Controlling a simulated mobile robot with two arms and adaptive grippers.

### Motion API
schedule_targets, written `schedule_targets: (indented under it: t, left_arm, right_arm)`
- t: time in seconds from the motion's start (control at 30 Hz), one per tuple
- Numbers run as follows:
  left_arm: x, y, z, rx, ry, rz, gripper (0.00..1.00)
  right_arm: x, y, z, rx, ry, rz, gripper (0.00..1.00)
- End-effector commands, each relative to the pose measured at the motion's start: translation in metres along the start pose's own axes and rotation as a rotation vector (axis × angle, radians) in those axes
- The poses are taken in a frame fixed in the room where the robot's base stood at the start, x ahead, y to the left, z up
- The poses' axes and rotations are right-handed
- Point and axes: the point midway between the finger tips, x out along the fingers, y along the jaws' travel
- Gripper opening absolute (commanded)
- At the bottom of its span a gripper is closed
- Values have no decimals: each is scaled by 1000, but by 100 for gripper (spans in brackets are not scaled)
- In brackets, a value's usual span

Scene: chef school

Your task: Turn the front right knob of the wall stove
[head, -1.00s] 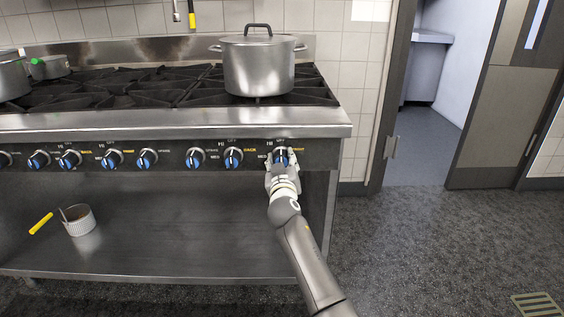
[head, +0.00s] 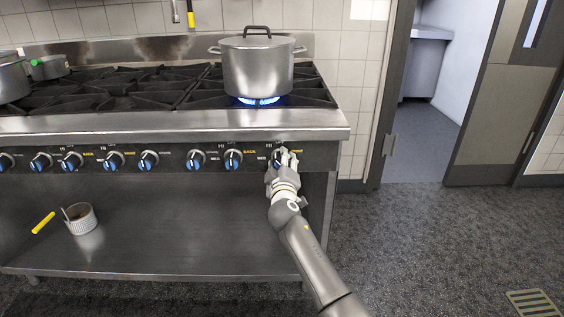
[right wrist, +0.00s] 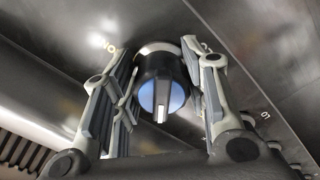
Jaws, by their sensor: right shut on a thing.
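The wall stove (head: 200,125) has a row of blue-and-black knobs along its front panel. The front right knob (head: 276,155) is at the right end, mostly hidden by my right gripper (head: 284,158). In the right wrist view, this knob (right wrist: 160,90) has a blue face with a white mark pointing down in the picture. The fingers of my right gripper (right wrist: 160,62) stand on both sides of it, and the gripper is shut on it. A blue flame (head: 259,101) burns under the pot at the right burner. My left gripper is not in view.
A lidded steel pot (head: 258,70) stands over the lit burner. Other pots (head: 50,68) stand at the far left. A ribbed cup (head: 80,219) and a yellow-handled tool (head: 43,223) are on the lower shelf. The floor (head: 420,240) right of the stove is clear.

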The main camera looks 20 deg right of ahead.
Motion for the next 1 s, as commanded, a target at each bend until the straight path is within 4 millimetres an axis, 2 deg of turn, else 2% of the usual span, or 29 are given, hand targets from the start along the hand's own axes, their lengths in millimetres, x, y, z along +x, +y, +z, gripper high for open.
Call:
schedule_targets:
  t: [0.53,0.57,0.7,1.0]
  left_arm:
    - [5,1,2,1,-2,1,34]
    - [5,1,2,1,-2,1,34]
    - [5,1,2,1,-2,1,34]
    - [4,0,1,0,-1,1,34]
  right_arm:
    - [0,-1,0,-29,-1,-2,17]
    - [0,-1,0,-29,-1,-2,43]
    - [0,-1,0,-29,0,-1,61]
    - [0,0,0,-28,0,-1,62]
